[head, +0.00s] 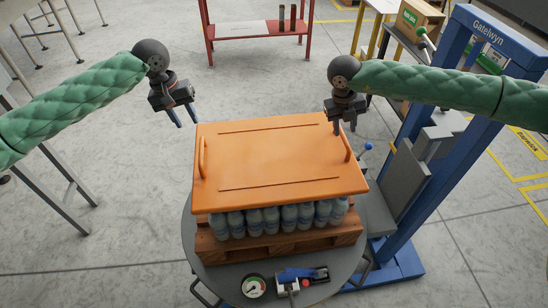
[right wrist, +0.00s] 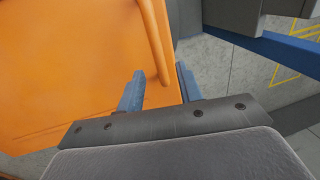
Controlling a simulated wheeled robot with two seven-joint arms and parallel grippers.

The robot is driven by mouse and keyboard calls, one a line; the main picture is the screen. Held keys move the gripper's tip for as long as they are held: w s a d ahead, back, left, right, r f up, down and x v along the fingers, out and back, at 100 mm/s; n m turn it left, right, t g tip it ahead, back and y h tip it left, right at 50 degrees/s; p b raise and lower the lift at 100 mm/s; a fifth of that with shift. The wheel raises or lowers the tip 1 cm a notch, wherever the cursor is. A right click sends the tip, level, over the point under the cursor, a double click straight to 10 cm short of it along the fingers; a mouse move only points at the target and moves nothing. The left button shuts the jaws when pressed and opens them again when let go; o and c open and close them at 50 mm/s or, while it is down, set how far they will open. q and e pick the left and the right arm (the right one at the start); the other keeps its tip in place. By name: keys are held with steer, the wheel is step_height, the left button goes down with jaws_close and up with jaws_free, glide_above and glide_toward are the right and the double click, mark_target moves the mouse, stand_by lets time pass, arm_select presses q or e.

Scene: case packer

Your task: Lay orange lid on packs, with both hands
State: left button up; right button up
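The orange lid (head: 278,160) lies over the packs of bottles (head: 270,219), whose front row shows below its front edge. The lid has a left handle (head: 202,158) and a right handle (head: 347,150). My left gripper (head: 187,124) is open and empty, off the lid's back left corner and apart from the left handle. My right gripper (head: 345,130) is open just behind the right handle. In the right wrist view, the end of the handle (right wrist: 155,45) shows between the two spread fingers (right wrist: 160,88); I cannot tell whether they touch it. The packs' tops are hidden.
The packs stand on a wooden pallet (head: 280,248) on a round grey turntable (head: 222,275) with a gauge (head: 254,287) at its front. A blue frame (head: 440,150) stands close on the right. A red table (head: 250,28) is at the back.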

steer(key=r, duration=0.3)
steer(key=a+r, duration=0.1)
steer(key=r, duration=0.1)
steer(key=shift+r, duration=0.4)
steer(key=shift+s, duration=0.1)
